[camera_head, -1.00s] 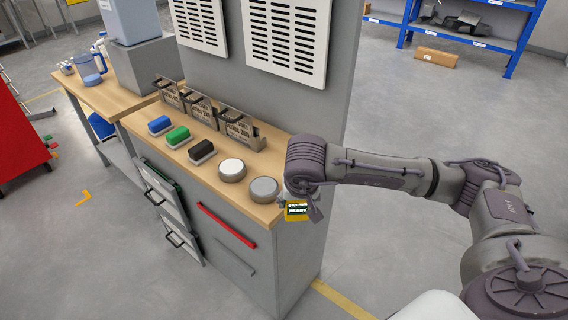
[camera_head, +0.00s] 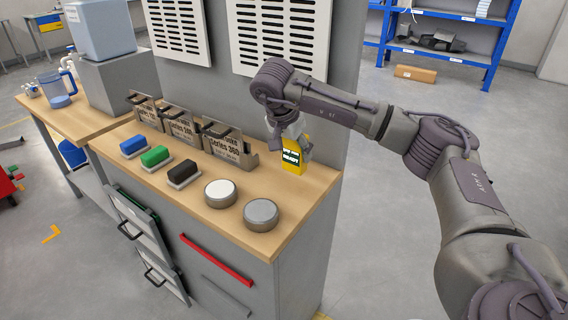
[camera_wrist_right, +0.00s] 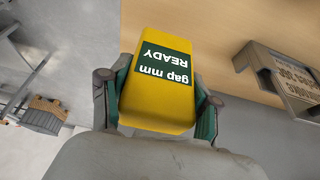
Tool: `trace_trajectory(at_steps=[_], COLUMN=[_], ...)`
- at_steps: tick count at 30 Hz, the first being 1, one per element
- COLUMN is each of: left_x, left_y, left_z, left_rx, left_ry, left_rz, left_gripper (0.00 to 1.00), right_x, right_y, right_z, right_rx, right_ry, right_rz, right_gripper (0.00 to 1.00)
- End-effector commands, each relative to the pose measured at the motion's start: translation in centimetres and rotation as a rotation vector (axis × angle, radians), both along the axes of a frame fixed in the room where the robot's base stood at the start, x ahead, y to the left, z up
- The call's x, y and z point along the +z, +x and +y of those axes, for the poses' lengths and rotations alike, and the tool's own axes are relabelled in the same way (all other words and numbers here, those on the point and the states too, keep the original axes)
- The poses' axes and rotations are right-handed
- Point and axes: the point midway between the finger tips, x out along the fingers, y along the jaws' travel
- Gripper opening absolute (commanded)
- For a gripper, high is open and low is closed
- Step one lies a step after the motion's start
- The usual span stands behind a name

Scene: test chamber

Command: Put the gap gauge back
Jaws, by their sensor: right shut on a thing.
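The gap gauge (camera_head: 294,155) is a yellow block with a dark green label reading "gap mm READY". My right gripper (camera_head: 291,142) is shut on it, at the right end of the wooden bench top (camera_head: 292,218). In the right wrist view the gauge (camera_wrist_right: 160,100) sits between the two green-padded fingers (camera_wrist_right: 160,108), its label upside down. The gauge looks upright in the head view. I cannot tell whether its base touches the bench top. My left gripper is out of view.
Several labelled grey holders (camera_head: 229,146) stand along the back, the nearest left of the gauge. Blue, green and black blocks (camera_head: 183,173) and two round buttons, white (camera_head: 220,192) and grey (camera_head: 261,213), line the front. A vented panel (camera_head: 279,38) rises behind. Bare wood lies around the gauge.

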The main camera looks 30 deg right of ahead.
Motion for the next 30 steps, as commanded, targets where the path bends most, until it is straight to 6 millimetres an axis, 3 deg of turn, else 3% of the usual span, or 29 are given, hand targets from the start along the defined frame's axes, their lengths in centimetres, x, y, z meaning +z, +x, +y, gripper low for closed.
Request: trace_trajectory(at_steps=[3,7,11,19,28,29,30], left_x=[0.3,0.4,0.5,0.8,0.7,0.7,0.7], left_y=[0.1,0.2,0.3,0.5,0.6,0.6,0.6], left_z=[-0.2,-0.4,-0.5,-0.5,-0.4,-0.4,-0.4], left_rx=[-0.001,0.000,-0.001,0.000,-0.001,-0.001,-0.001], left_ry=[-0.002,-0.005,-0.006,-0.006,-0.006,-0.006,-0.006], left_rz=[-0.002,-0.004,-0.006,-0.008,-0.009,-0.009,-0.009], left_gripper=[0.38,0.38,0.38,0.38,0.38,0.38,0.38], right_x=[-1.2,-2.0,-2.6,-6.1,-6.3,-6.4,-6.3], right_y=[2.2,3.4,3.6,3.5,3.5,3.5,3.5], right_z=[0.4,0.5,0.5,0.4,0.4,0.4,0.4], right_rx=[0.000,0.001,0.002,0.001,0.001,0.000,0.001], right_ry=[0.001,0.000,-0.001,-0.001,-0.001,-0.001,0.000], right_rz=[0.000,-0.002,0.000,0.000,-0.002,-0.001,-0.002], right_gripper=[0.16,0.16,0.16,0.16,0.16,0.63,0.70])
